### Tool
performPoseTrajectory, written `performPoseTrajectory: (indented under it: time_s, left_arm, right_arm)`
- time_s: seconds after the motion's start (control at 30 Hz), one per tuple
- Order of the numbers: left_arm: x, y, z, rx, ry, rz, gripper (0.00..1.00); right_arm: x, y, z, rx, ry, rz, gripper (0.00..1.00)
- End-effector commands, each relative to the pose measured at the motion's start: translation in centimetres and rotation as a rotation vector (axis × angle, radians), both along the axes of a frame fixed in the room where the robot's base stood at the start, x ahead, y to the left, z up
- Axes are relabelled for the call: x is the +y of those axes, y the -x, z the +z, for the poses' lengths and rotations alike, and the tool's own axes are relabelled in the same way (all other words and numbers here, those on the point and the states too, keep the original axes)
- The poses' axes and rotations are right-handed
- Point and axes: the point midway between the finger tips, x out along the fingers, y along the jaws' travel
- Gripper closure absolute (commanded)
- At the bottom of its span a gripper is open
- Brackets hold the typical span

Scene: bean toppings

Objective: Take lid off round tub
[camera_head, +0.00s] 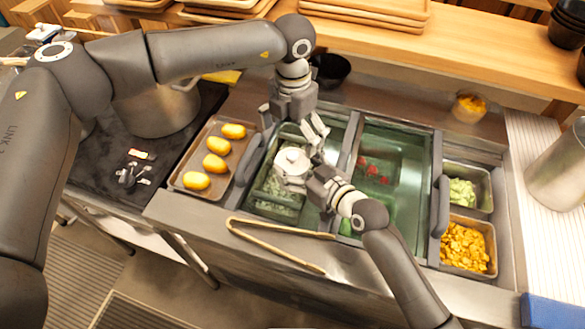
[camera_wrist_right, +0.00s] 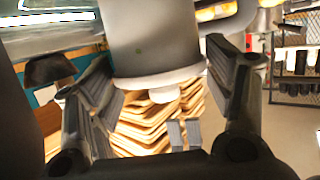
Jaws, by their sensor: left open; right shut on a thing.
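The round tub (camera_head: 290,172) is a small pale container, held over the left part of the sunken counter well. Its lid (camera_head: 291,155) with a small knob sits on top. In the right wrist view the tub (camera_wrist_right: 152,35) appears upside down, with its lid (camera_wrist_right: 158,80) and knob pointing downward in the picture. My right gripper (camera_head: 301,176) is shut on the tub from the right, a finger on each side. My left gripper (camera_head: 293,122) is open and empty just above and behind the lid, apart from it as far as I can see.
A tray of yellow oval items (camera_head: 190,167) lies left, beside a large pot (camera_head: 163,112). Wooden tongs (camera_head: 275,252) rest on the front counter edge. Pans of green (camera_head: 462,192) and orange-yellow food (camera_head: 464,246) stand right. A glass jar (camera_head: 468,107) stands behind.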

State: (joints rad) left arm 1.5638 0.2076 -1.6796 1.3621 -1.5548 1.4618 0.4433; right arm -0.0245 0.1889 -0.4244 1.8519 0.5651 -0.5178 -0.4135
Motion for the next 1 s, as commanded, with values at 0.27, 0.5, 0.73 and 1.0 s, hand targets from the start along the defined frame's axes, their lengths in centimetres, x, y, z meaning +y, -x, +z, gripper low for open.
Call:
performPoseTrajectory:
  time_s: [0.27,0.5,0.73,1.0]
  left_arm:
    - [-0.7,-0.1,2.1,-0.001,0.005,-0.144,0.00]
    - [-0.5,-0.3,3.8,0.001,0.002,-0.254,0.00]
    - [-0.4,-0.3,2.2,0.004,0.000,-0.270,0.00]
    - [-0.4,-0.2,-3.0,0.005,0.000,-0.267,0.00]
  right_arm:
    - [0.0,0.0,-0.1,0.001,0.001,0.000,0.69]
    - [0.0,0.0,-0.1,0.002,0.001,0.000,0.70]
    - [0.0,0.0,-0.1,0.002,0.000,0.001,0.70]
    - [0.0,0.0,-0.1,0.002,0.000,0.001,0.70]
